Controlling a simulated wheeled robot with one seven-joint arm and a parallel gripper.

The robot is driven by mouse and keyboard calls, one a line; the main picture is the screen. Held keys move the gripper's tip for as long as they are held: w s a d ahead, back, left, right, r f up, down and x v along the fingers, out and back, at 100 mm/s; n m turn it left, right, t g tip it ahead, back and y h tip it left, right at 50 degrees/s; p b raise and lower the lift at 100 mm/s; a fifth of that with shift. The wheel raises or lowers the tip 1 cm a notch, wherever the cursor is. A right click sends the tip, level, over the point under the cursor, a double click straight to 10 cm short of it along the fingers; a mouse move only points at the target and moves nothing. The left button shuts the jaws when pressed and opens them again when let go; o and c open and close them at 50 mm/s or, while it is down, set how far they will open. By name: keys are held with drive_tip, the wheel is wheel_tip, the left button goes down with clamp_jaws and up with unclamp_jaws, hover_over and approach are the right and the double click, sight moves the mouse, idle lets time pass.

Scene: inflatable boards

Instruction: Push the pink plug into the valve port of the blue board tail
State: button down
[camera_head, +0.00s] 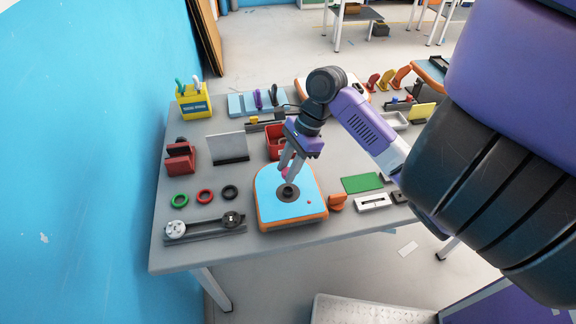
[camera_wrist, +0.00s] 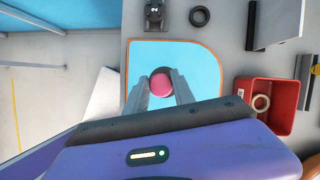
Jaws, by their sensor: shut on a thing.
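The blue board tail (camera_head: 271,207), with an orange edge, lies flat on the grey table. It also shows in the wrist view (camera_wrist: 200,62). Its valve port is a dark round fitting (camera_head: 288,192) on the blue top. My gripper (camera_head: 287,174) points down over the board and is shut on the pink plug (camera_head: 285,172). In the wrist view the plug (camera_wrist: 161,84) is a pink ball shape between my fingertips (camera_wrist: 161,90), in front of the dark port ring. The plug appears just above the port. The fingers partly hide it, and I cannot tell whether it touches the port.
Green, red and black rings (camera_head: 205,196) and a grey tool holder (camera_head: 205,228) lie left of the board. A red bin (camera_head: 273,141) stands behind it. An orange piece (camera_head: 337,202) and a green pad (camera_head: 362,183) are to the right.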

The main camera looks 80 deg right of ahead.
drive_tip(key=shift+f+b, duration=1.25)
drive_tip(key=shift+f, duration=0.95)
drive_tip(key=shift+f+b, duration=0.3)
drive_tip(key=shift+f, duration=0.9)
idle(0.9)
drive_tip(key=c, duration=1)
unclamp_jaws()
drive_tip(key=shift+o, duration=0.2)
drive_tip(key=p+v, duration=0.1)
drive_tip(key=v, duration=0.6)
drive_tip(key=shift+r, duration=0.35)
drive_tip(key=shift+s+d, duration=0.1)
drive_tip(key=shift+s, duration=0.05)
